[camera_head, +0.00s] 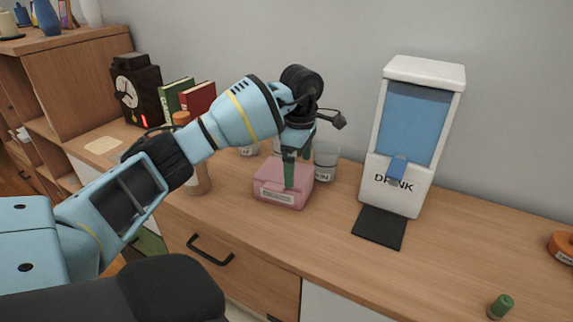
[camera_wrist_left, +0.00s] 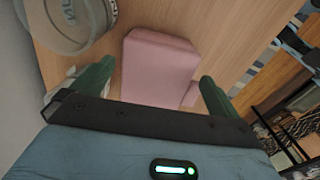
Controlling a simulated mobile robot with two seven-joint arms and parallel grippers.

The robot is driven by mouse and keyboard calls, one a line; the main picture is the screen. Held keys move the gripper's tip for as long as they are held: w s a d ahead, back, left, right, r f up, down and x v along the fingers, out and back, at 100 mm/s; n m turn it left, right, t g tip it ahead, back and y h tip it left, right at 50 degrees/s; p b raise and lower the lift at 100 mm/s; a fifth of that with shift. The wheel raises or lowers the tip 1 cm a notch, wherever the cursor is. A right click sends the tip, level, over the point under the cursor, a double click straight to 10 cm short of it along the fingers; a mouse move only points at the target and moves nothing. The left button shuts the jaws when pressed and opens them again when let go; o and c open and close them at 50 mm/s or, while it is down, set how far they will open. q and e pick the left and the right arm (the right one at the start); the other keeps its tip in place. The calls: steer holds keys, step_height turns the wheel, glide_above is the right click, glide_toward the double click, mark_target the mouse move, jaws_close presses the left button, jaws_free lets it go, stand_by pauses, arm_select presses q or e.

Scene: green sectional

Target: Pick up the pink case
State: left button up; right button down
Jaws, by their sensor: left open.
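The pink case (camera_head: 281,191) sits on the wooden counter, with a pale label on its front. My left gripper (camera_head: 297,172) is directly above and over it, pointing down, with green fingers. One finger overlaps the front of the case in the head view. In the left wrist view the case (camera_wrist_left: 160,68) lies between the two open fingers of the gripper (camera_wrist_left: 150,90), apart from a small part near the right finger. I cannot tell whether either finger touches it. My right gripper is not in view.
A clear labelled cup (camera_head: 326,162) stands close to the right of the case, and another cup (camera_head: 249,149) is behind it. A drink dispenser (camera_head: 411,135) with a dark mat (camera_head: 380,228) stands further right. A bottle (camera_head: 197,180) is to the left. The counter's front right is mostly clear.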

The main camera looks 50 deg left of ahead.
mark_target(298, 175)
arm_select(q)
steer(key=shift+f, duration=3.6)
steer(key=c, duration=0.7)
steer(key=shift+c, duration=0.2)
steer(key=shift+w+r, duration=0.1)
steer(key=shift+r, duration=1.75)
steer(key=s+d, duration=0.1)
steer(key=s, duration=0.4)
steer(key=s+r, duration=0.1)
steer(key=s, duration=0.4)
steer(key=s+d+b, duration=0.1)
steer(key=s, duration=0.5)
steer(key=shift+d+r, duration=0.15)
steer(key=shift+d, duration=0.15)
